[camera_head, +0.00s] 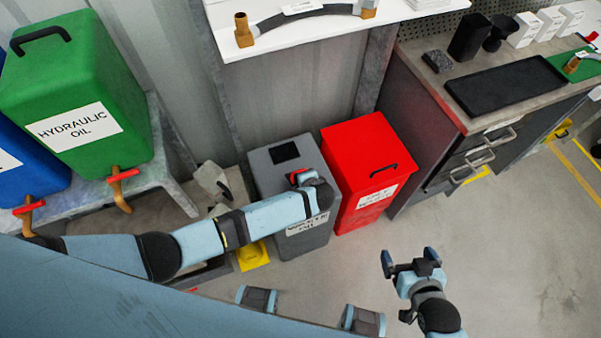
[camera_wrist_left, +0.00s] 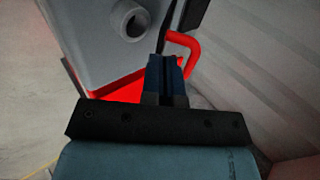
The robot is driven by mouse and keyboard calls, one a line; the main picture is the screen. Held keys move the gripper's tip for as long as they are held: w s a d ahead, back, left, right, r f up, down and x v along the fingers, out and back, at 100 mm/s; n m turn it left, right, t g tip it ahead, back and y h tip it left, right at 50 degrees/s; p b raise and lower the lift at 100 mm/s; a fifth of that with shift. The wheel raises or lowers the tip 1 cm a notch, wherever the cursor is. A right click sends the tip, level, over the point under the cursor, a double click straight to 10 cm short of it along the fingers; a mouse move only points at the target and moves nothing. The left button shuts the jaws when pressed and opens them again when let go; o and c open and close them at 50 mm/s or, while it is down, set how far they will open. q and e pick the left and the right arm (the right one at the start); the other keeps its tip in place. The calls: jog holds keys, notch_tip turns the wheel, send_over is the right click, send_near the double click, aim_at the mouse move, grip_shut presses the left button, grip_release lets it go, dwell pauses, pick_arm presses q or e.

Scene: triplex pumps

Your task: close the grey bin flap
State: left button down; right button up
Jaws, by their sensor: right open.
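The grey bin (camera_head: 262,178) stands in the middle of the head view, with a black square on its top and a partly covered label on its front. My left arm reaches across it from the left, and its hand hides much of the top. A small red part (camera_head: 297,177) shows beside that hand. I cannot tell how far the flap stands open. In the left wrist view, my left gripper (camera_wrist_left: 167,62) has its fingers together, close to a curved red handle (camera_wrist_left: 190,48); contact is unclear. My right gripper (camera_head: 410,262) is open and empty over the floor.
A red bin (camera_head: 355,150) with a black handle stands close on the right of the grey bin. A workbench (camera_head: 470,115) with drawers is further right. Green (camera_head: 75,95) and blue containers stand on a rack at left. Floor at lower right is clear.

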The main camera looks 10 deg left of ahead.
pick_arm(q)
jog(key=shift+s+d+f, duration=0.1)
jog(key=shift+s+f, duration=0.2)
jog(key=shift+f, duration=0.3)
jog(key=shift+s+d+f+b, duration=0.15)
jog(key=shift+f+b, duration=0.15)
jog(key=shift+f, duration=0.1)
jog(key=shift+s+d+f+b, duration=0.15)
jog(key=shift+f+b, duration=0.15)
jog(key=shift+f, duration=0.05)
jog(key=shift+s+d+f+b, duration=0.1)
jog(key=shift+s+f+b, duration=0.15)
jog(key=shift+f, duration=0.35)
jog(key=shift+s+d+f+b, duration=0.1)
jog(key=shift+f+b, duration=0.2)
jog(key=shift+f, duration=0.25)
jog(key=shift+s+d+f, duration=0.1)
jog(key=shift+s+f, duration=0.05)
jog(key=shift+f, duration=0.3)
pick_arm(e)
jog(key=shift+f, duration=1.65)
jog(key=shift+f, duration=0.15)
pick_arm(q)
jog(key=shift+s, duration=0.1)
pick_arm(e)
jog(key=shift+s, duration=0.2)
